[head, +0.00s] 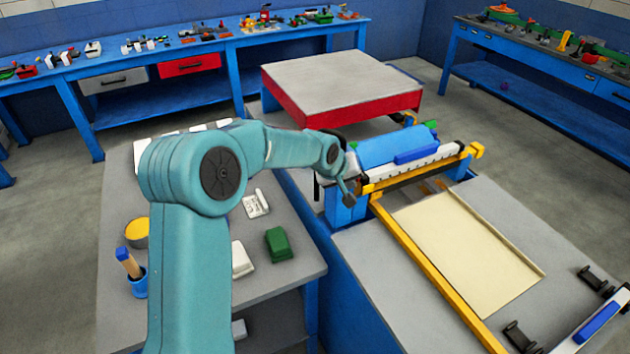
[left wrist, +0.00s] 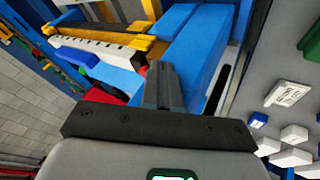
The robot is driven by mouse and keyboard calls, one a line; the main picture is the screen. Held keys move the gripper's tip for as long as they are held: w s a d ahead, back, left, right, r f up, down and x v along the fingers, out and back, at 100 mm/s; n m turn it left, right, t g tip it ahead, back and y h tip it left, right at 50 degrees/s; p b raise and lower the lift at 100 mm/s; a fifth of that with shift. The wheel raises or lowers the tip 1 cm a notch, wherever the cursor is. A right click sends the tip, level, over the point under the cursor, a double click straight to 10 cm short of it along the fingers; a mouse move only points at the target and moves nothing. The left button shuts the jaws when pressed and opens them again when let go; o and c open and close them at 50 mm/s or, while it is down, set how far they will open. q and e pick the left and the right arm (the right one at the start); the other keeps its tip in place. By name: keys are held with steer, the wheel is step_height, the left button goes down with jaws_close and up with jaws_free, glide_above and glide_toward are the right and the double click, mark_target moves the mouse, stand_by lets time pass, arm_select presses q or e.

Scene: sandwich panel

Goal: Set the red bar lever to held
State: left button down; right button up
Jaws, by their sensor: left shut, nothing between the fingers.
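My left gripper (head: 347,192) is shut and empty at the left end of the machine with the blue cover (head: 390,147). In the left wrist view its closed fingertips (left wrist: 159,70) lie over the machine's blue end block (left wrist: 195,58). A small red piece (left wrist: 142,71) shows just left of the fingertips; it may be part of the red bar lever, but most of it is hidden. I cannot tell whether the fingers touch it. In the head view no red lever shows; my gripper covers that end. My right gripper is not in view.
A yellow rail (head: 430,262) and a cream panel (head: 468,250) lie on the grey bed. A side table holds a green block (head: 279,243), a blue cup (head: 138,283) and a yellow-topped tin (head: 137,230). A red-sided table (head: 345,92) stands behind.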

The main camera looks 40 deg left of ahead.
arm_select(q)
steer(key=shift+s+a+r+p, duration=0.1)
steer(key=shift+a+p, duration=0.2)
steer(key=shift+a, duration=0.65)
